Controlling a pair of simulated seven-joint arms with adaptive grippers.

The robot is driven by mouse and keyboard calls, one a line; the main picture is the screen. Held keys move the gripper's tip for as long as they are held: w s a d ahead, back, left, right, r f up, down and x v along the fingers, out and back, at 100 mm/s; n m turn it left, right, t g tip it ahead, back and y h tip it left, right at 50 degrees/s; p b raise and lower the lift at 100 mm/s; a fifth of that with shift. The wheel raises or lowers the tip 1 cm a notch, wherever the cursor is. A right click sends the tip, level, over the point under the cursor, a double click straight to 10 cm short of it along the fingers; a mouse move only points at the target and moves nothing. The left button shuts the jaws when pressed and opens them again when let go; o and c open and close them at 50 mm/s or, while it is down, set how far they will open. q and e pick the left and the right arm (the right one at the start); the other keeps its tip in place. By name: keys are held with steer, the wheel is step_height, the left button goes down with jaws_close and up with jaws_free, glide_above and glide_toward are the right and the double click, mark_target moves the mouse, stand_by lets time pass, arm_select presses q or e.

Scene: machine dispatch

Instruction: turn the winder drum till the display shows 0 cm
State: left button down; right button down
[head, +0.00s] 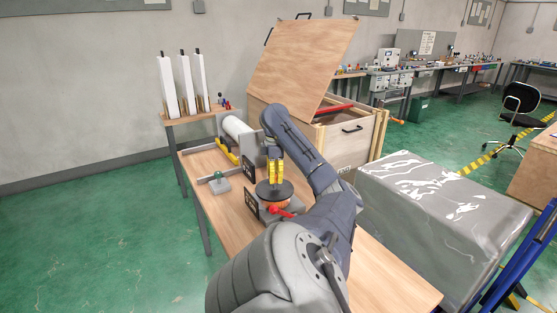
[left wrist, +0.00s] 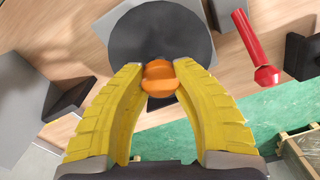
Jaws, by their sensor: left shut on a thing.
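The winder drum shows as a dark round disc (head: 272,193) on the wooden bench, with an orange knob (left wrist: 160,80) above it in the left wrist view. My left gripper (head: 275,168) comes down over the disc from above, its yellow fingers shut on the orange knob. The disc also shows beyond the fingertips in the left wrist view (left wrist: 160,32). A red handle (head: 281,212) sticks out beside the drum. Small black panels (head: 251,203) stand near it; I cannot read any number on them. My right gripper is not in view.
A white roll (head: 236,135) and a small box with a green button (head: 220,182) are on the bench (head: 385,272). An open-lidded wooden crate (head: 352,143) stands behind, and a grey wrapped load (head: 440,215) stands right. The bench's front right is mostly clear.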

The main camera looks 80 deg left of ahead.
arm_select(q)
steer(key=shift+d+f, duration=0.1)
steer(key=c, duration=0.9)
jaws_free()
steer(key=shift+o, duration=0.2)
step_height(320, 180, up, 12)
steer(key=shift+s, duration=0.1)
stand_by(0.4)
